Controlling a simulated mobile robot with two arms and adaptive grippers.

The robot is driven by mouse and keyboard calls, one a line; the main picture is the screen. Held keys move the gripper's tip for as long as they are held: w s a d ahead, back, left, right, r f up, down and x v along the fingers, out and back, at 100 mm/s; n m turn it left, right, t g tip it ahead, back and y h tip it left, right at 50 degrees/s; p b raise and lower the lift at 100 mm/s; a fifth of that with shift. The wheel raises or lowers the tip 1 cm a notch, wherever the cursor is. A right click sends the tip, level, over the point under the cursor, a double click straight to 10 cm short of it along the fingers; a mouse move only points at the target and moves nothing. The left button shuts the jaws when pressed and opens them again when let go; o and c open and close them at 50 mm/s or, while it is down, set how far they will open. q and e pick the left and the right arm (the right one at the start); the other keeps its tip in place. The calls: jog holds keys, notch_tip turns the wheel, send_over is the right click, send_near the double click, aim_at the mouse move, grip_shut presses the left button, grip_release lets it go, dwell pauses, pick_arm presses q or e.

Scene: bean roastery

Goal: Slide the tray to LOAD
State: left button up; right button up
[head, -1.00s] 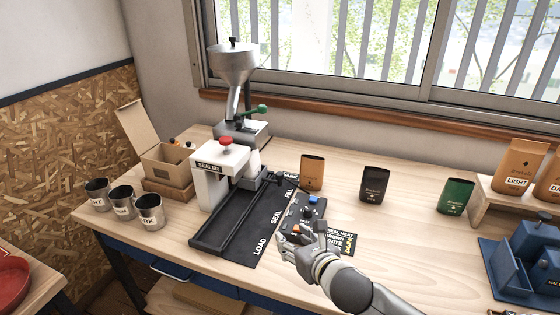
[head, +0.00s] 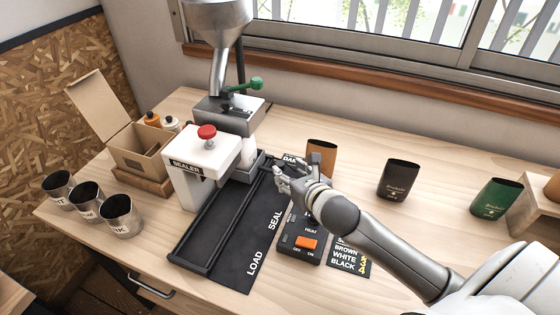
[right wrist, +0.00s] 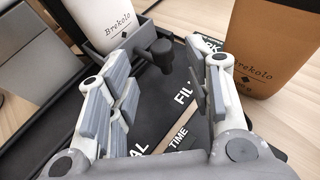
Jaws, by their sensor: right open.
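The grey tray (head: 262,158) sits at the far end of the black rail track (head: 200,235), near the FILL end, below the hopper. A white pouch (head: 248,147) stands in it; the pouch shows larger in the right wrist view (right wrist: 115,22). A dark knob (right wrist: 162,52) sticks out from the tray's side. My right gripper (head: 277,178) is open and empty beside the tray. In the right wrist view its fingers (right wrist: 168,88) stand on either side of the line to the knob, short of it. My left gripper is not in view.
The white sealer (head: 205,165) with a red knob stands left of the tray. The hopper (head: 218,65) rises behind. The control box (head: 304,240) lies below my arm. The track toward LOAD is empty.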

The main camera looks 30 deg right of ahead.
aim_at(281, 165)
jog(key=x, duration=0.6)
jog(key=shift+d, duration=0.1)
jog(key=shift+w+f, duration=0.2)
jog(key=shift+w, duration=0.15)
jog(key=shift+w+f, duration=0.1)
jog(key=shift+w, duration=0.15)
jog(key=shift+w+f, duration=0.15)
jog(key=shift+w, duration=0.1)
jog(key=shift+c, duration=0.4)
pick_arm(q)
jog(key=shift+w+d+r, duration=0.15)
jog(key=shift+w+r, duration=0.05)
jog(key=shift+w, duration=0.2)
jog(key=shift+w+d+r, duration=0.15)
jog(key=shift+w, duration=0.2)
pick_arm(e)
grip_shut()
